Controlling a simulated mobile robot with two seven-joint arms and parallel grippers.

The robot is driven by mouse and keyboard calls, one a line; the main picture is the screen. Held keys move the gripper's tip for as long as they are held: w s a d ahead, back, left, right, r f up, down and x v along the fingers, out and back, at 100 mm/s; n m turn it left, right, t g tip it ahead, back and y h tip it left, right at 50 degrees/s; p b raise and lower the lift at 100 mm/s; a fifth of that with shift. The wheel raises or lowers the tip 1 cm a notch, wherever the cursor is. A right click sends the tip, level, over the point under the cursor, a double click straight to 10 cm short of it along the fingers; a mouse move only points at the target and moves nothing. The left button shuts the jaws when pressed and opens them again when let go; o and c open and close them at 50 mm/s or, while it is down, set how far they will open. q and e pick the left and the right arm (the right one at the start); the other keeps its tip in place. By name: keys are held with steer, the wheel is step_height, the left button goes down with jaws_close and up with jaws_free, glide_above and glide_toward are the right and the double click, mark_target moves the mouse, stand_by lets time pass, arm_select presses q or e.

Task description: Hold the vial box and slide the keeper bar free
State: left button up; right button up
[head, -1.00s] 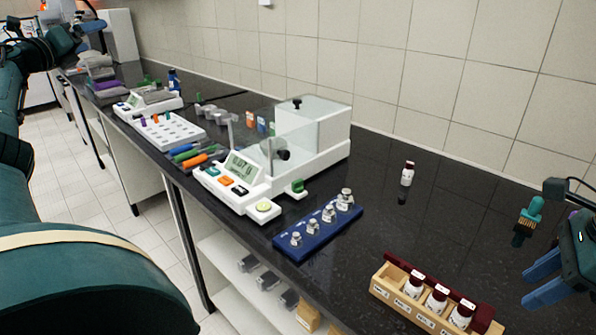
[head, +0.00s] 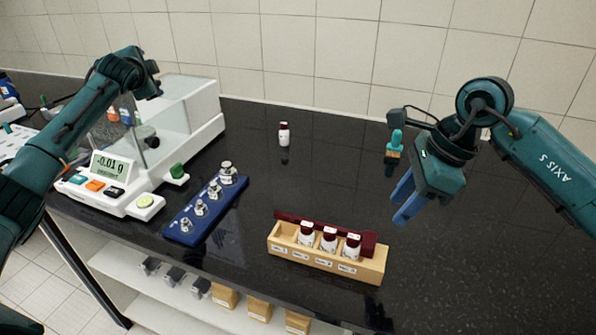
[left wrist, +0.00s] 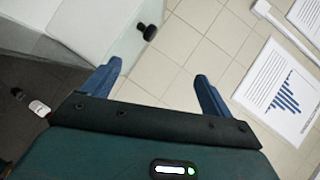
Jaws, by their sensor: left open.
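The wooden vial box (head: 325,265) stands on the black bench near its front edge, in the lower middle of the head view. Three white vials (head: 329,239) with dark red caps sit in it; the leftmost slot looks empty. The dark red keeper bar (head: 291,218) runs along the box's back side, partly hidden by the vials. My right gripper (head: 399,203) is above the bench, up and right of the box, with its blue fingers apart and empty. My left gripper (head: 150,82) is by the balance, away from the box. In the left wrist view its fingers (left wrist: 158,85) are apart and empty.
A balance (head: 140,165) with a glass shield stands at left, next to a blue weight rack (head: 205,209). A lone capped vial (head: 284,134) stands behind the box. A teal brush (head: 395,147) is near my right gripper. The bench right of the box is clear.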

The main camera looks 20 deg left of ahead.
arm_select(q)
steer(key=s+d+f+m+g+h, duration=0.1)
steer(key=d+f+m+g+h, duration=0.2)
steer(key=d, duration=1.2)
steer(key=s+d+f+m+g+h, duration=0.1)
steer(key=d+f+g+h, duration=0.3)
steer(key=d, duration=1.1)
steer(key=s+d+f+m+g, duration=0.2)
steer(key=s+d+m+g, duration=0.1)
steer(key=s+d, duration=0.6)
steer(key=s+d+f+m+g, duration=0.3)
steer(key=s+d, duration=0.5)
steer(key=s, duration=0.1)
steer(key=shift+y, duration=0.3)
steer(key=f, duration=1.2)
steer(key=shift+w+d, duration=0.15)
steer(key=shift+d, duration=0.05)
steer(key=shift+c, duration=0.3)
